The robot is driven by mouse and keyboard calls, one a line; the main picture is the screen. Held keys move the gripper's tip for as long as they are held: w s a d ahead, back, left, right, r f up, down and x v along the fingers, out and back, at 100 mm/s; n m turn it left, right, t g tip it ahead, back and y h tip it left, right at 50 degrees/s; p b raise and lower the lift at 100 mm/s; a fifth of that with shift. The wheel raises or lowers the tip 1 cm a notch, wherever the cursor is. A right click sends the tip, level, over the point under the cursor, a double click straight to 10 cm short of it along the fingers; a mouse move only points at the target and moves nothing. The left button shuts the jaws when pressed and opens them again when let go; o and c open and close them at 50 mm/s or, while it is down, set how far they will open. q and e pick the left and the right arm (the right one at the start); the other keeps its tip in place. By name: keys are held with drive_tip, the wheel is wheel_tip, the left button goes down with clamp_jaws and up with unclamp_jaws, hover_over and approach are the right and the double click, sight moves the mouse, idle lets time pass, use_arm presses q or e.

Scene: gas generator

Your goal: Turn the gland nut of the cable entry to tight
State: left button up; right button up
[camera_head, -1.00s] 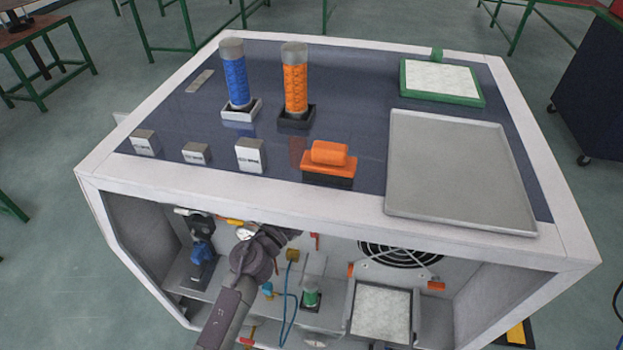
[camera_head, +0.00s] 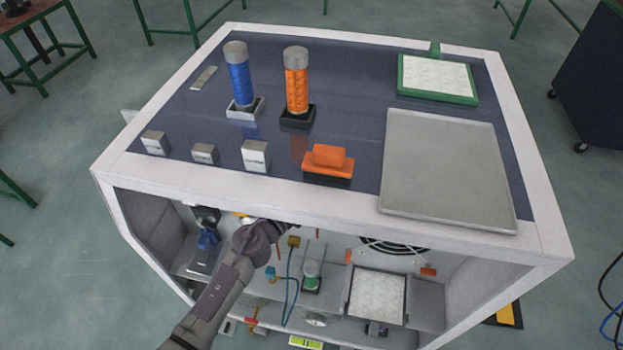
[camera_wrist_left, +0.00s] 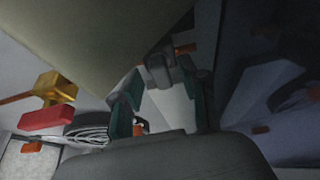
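The cabinet (camera_head: 330,213) has an open front bay with fittings inside. A brass fitting (camera_head: 293,242) sits at the back of the bay, with a blue cable (camera_head: 291,285) hanging below it. I cannot tell which part is the gland nut of the cable entry. My left arm reaches into the bay, and its gripper is largely hidden under the top's front edge. In the left wrist view my left gripper (camera_wrist_left: 165,98) has its fingers apart, with a gap between them. A grey block shows near the fingertips; I cannot tell what it is. My right gripper is not in view.
A brass valve (camera_wrist_left: 55,88) with a red handle (camera_wrist_left: 45,117) shows left of the fingers. In the bay are a green-based fitting (camera_head: 311,274), a white filter panel (camera_head: 377,296) and a fan (camera_head: 394,246). The overhanging top carries blue and orange cylinders and a tray (camera_head: 445,165).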

use_arm(q)
drive_tip(key=v, duration=1.2)
